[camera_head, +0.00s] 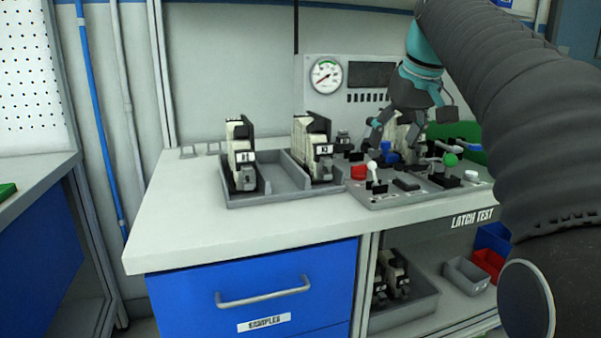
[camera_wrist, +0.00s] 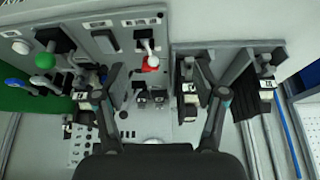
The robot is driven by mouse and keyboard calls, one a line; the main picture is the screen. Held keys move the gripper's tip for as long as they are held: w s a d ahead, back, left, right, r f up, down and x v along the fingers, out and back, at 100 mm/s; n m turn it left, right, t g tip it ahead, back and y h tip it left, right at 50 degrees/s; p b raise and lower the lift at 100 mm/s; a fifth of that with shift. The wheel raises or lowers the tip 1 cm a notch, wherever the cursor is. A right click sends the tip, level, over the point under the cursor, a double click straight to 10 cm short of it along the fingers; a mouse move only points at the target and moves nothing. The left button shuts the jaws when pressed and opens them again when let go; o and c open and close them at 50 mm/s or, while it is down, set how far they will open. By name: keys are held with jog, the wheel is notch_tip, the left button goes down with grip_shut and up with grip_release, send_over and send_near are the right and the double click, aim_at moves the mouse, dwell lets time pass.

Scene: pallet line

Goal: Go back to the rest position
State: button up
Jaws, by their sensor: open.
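My gripper (camera_head: 395,148) is open over the latch test panel (camera_head: 400,196), at the back right of the bench. In the wrist view my gripper (camera_wrist: 160,78) has its two fingers spread wide, with nothing held between them. A black and cream unit (camera_head: 403,132) stands behind the fingers, partly hidden by them. It also shows in the wrist view (camera_wrist: 88,102), beside one finger. My arm crosses the right side of the head view and hides part of the bench.
A grey tray (camera_head: 270,197) left of the panel holds two upright units (camera_head: 241,160) (camera_head: 315,150). The panel carries a red button (camera_head: 359,172), levers and a green knob (camera_head: 450,159). A gauge (camera_head: 326,76) stands behind. The bench's front left (camera_head: 185,225) is clear.

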notch_tip(320, 180, down, 11)
jog(key=m, duration=0.3)
jog(key=s+a+f, duration=0.1)
jog(key=s+f, duration=0.8)
jog(key=s, duration=0.4)
jog(key=s+a+f+h, duration=0.1)
jog(key=s+f, duration=0.8)
jog(key=s, duration=0.4)
jog(key=shift+s+f+t, duration=0.2)
jog(key=shift+t, duration=0.2)
